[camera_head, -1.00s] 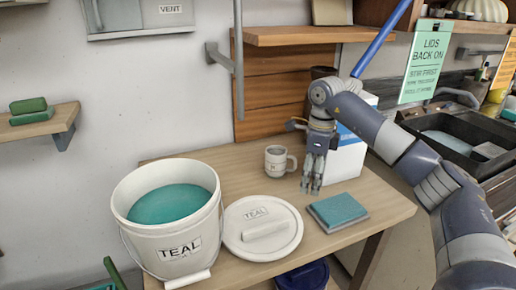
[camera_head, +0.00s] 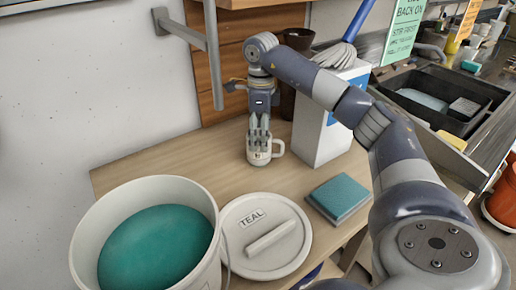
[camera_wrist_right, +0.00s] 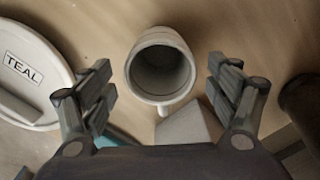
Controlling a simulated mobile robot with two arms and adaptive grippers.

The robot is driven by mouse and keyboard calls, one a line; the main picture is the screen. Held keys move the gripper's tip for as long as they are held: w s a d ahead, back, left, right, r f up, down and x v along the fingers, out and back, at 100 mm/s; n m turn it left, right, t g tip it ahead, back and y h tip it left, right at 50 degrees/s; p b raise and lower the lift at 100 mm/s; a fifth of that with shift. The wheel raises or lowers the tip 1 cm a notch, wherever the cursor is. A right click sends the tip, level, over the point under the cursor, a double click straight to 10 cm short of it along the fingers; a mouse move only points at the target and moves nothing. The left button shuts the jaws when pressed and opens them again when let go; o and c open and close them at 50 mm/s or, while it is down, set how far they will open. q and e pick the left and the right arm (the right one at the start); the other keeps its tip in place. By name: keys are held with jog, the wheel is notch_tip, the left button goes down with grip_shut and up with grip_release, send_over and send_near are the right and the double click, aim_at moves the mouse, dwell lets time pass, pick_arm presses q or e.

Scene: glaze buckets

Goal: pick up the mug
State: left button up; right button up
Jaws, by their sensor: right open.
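The white mug (camera_head: 262,154) stands upright on the wooden table, its handle pointing right in the head view. In the right wrist view the mug (camera_wrist_right: 160,72) is seen from above, with an empty-looking grey inside. My right gripper (camera_head: 259,128) points down over the mug, its fingers overlapping the mug's upper part in the head view. In the right wrist view my right gripper (camera_wrist_right: 160,64) is open, with one finger on each side of the mug and a gap on both sides. My left gripper is out of view.
A bucket of teal glaze (camera_head: 88,236) and its white lid (camera_head: 245,262) are at the front left. A teal pad (camera_head: 340,192) lies at right. A white box (camera_head: 318,140) and a dark pot (camera_head: 290,102) stand close behind the mug. A metal bracket (camera_head: 213,60) hangs at left.

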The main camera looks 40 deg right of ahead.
aim_at(258, 159)
notch_tip(258, 159, down, 6)
jog(key=shift+d+r+p, duration=0.1)
jog(key=shift+r+p, duration=0.05)
jog(key=shift+p, duration=0.3)
jog(key=c, duration=1.4)
jog(key=shift+r, duration=0.1)
jog(key=shift+c, duration=0.4)
jog(key=shift+r, duration=0.1)
